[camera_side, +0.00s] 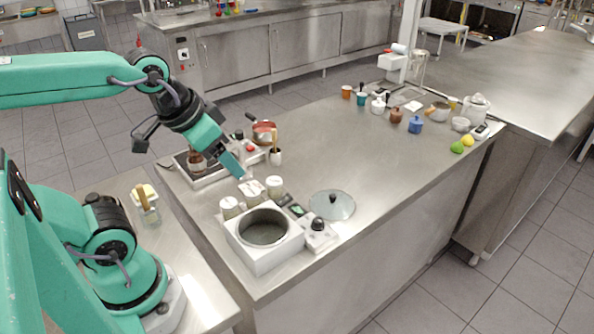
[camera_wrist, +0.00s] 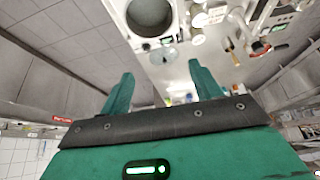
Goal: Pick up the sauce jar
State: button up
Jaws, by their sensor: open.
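My gripper (camera_side: 240,174) hangs over the near end of the steel counter, pointing down and right. Its two green fingers are spread apart with nothing between them in the wrist view (camera_wrist: 161,84). A brown-filled jar (camera_side: 196,161), which looks like the sauce jar, stands upright on a tray at the counter's left edge. It is to the left of the fingertips, apart from them, and partly hidden by my wrist. I cannot make it out surely in the wrist view.
Pale jars (camera_side: 252,192) stand just below my gripper, beside a square unit with a round well (camera_side: 265,232).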

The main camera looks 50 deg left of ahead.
jog(key=w+a+f+m+g, duration=0.3)
jog(key=w+a+f+m, duration=0.1)
jog(key=a+f, duration=0.15)
jog(key=m+g, duration=0.2)
jog(key=m, duration=0.2)
send_over(229, 203)
notch_tip(229, 203, down, 8)
jog(key=shift+w+d+f, duration=0.15)
jog(key=shift+f, duration=0.05)
jog(key=shift+a+f+m, duration=0.35)
jog(key=shift+f+m, duration=0.05)
jog(key=shift+f, duration=0.1)
jog(key=shift+f, duration=0.15)
jog(key=shift+f, duration=1.15)
jog(key=shift+d+f, duration=0.1)
jog(key=shift+f, duration=2.5)
jog(key=shift+c, duration=0.2)
